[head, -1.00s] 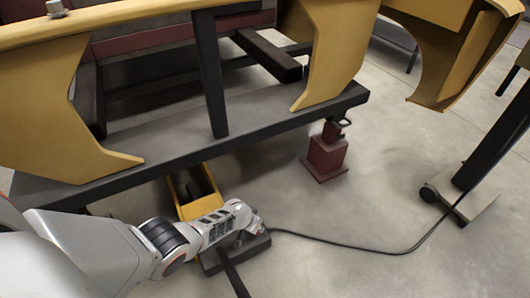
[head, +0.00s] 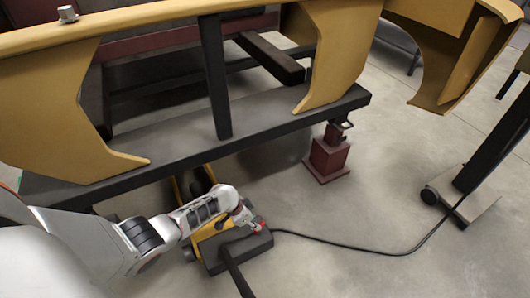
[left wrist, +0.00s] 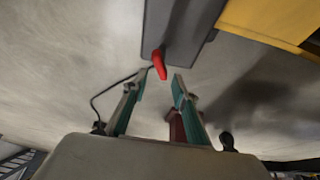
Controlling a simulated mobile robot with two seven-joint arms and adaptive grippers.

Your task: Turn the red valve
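The red valve (left wrist: 159,65) is a small red handle on a dark grey box (left wrist: 180,30) in the left wrist view. In the head view a bit of red (head: 259,226) shows at the tip of my left gripper, on top of the grey box (head: 236,252). My left gripper (left wrist: 160,77) is open, its two green-lined fingers apart. The valve's tip lies between the fingertips in the picture; contact cannot be told. In the head view the left gripper (head: 248,218) is small and partly hides the valve. My right gripper is not in view.
A yellow part (head: 215,240) sits beside the box. A black cable (head: 340,245) runs right from it across the floor. A dark beam (head: 150,160) with large yellow panels (head: 50,110) stands behind, with a maroon jack (head: 327,158) near its right end. Open floor lies to the right.

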